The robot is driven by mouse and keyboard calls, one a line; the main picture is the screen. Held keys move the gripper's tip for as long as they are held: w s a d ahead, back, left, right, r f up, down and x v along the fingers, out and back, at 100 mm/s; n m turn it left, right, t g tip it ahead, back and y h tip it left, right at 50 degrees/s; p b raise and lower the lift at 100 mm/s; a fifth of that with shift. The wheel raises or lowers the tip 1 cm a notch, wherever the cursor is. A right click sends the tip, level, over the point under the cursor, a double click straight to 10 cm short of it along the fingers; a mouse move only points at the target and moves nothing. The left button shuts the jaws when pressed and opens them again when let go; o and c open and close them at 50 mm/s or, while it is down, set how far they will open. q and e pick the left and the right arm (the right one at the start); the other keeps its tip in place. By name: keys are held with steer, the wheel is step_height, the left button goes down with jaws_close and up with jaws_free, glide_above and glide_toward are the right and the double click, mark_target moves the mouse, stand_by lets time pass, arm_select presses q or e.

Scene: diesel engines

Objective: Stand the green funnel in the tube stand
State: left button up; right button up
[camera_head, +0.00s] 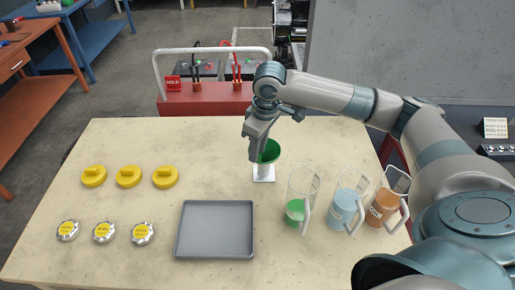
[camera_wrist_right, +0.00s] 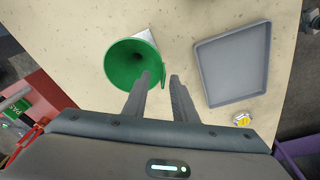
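The green funnel (camera_head: 270,151) sits upright, wide mouth up, over the white tube stand (camera_head: 263,178), apparently with its spout in the tube; the spout is hidden. In the right wrist view the funnel (camera_wrist_right: 125,62) shows its open mouth, with a corner of the white stand (camera_wrist_right: 148,37) behind it. My right gripper (camera_head: 253,155) is at the funnel's left rim, pointing down. In the wrist view its fingers (camera_wrist_right: 160,78) are apart, one overlapping the funnel's rim, the other clear of it; contact cannot be told. My left gripper is out of view.
A grey tray (camera_head: 215,230) lies left of and nearer than the stand. Clear jugs with green (camera_head: 299,205), blue (camera_head: 345,209) and orange (camera_head: 384,204) contents stand to the right. Yellow caps (camera_head: 128,176) and silver-rimmed caps (camera_head: 104,231) lie at left. The table's back left is clear.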

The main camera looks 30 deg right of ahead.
step_height(320, 180, up, 17)
steer(key=s+d+b, duration=0.1)
steer(key=s+b, duration=0.1)
steer(key=b, duration=0.1)
stand_by(0.6)
steer(key=shift+r, duration=0.1)
stand_by(0.8)
